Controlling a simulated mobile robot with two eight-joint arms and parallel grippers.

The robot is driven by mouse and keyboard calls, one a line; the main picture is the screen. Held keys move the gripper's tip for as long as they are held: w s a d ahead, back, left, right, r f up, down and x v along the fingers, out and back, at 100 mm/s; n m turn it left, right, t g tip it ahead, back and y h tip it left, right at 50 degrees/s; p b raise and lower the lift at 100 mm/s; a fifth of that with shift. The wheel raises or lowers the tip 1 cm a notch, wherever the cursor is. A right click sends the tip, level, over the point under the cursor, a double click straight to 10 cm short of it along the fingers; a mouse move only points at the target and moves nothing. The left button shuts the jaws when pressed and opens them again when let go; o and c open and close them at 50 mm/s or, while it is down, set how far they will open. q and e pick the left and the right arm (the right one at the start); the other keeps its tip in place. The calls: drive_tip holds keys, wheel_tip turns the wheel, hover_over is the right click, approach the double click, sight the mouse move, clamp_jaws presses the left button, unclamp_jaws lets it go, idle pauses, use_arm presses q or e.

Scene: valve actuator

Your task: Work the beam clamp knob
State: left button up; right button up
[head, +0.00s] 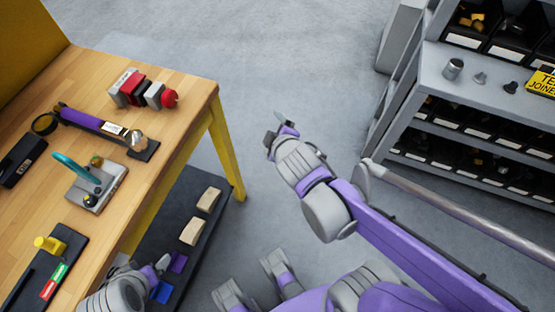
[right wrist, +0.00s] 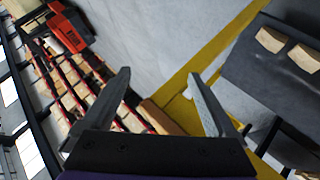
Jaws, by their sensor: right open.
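I cannot tell for sure which part is the beam clamp knob. A purple bar (head: 82,119) with a metallic knob-like end (head: 137,141) lies on the wooden bench (head: 85,75). A red and grey block device (head: 130,88) with a round red end (head: 169,98) stands near the bench's far right corner. My right gripper (head: 281,133) is open and empty over the floor, right of the bench and apart from it. Its two spread fingers show in the right wrist view (right wrist: 158,78). My left gripper (head: 156,270) is low at the bench's right edge; its jaws are partly hidden.
A device with a teal lever (head: 75,168) and a board with a yellow handle (head: 50,244) are also on the bench. A dark lower shelf (head: 208,225) with tan blocks juts out below. A grey rack with bins (head: 435,75) stands right. Open floor lies between.

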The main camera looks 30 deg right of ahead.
drive_tip(key=s+a+f+m+g+y, duration=0.1)
drive_tip(key=s+a+f+m+g, duration=0.1)
drive_tip(key=s, duration=0.4)
wheel_tip(320, 180, down, 2)
drive_tip(key=shift+s+a+f+m+g+b, duration=0.15)
drive_tip(key=shift+a+m+g+b, duration=0.25)
drive_tip(key=shift+m, duration=0.8)
drive_tip(key=shift+d, duration=0.15)
